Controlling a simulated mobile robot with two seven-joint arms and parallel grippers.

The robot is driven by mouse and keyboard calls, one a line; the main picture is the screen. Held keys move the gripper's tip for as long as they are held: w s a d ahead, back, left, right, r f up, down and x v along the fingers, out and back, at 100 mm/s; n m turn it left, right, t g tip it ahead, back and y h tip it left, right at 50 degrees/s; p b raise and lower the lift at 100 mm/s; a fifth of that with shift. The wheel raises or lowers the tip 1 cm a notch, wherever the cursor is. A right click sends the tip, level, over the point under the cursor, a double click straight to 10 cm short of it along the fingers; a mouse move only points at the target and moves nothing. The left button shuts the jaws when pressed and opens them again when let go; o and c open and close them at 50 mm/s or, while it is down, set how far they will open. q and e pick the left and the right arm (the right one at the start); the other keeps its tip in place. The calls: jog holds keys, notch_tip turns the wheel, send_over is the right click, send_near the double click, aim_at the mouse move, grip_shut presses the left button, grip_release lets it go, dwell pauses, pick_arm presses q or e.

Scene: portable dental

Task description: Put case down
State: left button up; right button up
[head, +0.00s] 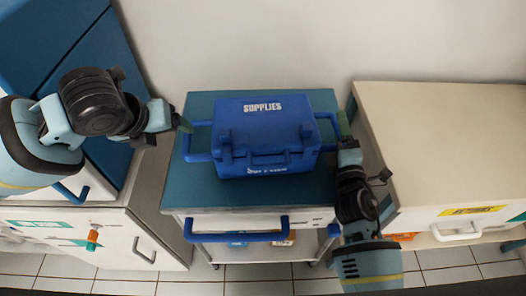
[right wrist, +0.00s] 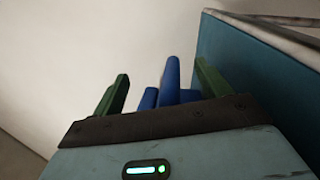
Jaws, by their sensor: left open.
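The blue case (head: 262,140), marked SUPPLIES, rests upright on the teal top of a small cart (head: 215,192). It has a handle on each side. My left gripper (head: 184,125) is open at the case's left handle (head: 197,142); whether the handle is between its fingers is hard to see. My right gripper (head: 346,122) is at the right handle (head: 327,118). In the right wrist view, its green fingers (right wrist: 160,88) stand apart, with the blue handle (right wrist: 171,82) between them and gaps on both sides.
A beige-topped cabinet (head: 450,140) stands close on the right. A white cabinet (head: 135,225) and a blue cabinet (head: 40,40) are on the left. The cart has a blue front handle (head: 237,237). A pale wall (head: 240,40) is behind. Some cart top is free around the case.

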jog(key=shift+d, duration=0.15)
jog(key=d, duration=0.6)
jog(key=shift+s+d, duration=0.15)
jog(key=shift+d, duration=0.25)
jog(key=shift+f, duration=0.1)
dwell(0.3)
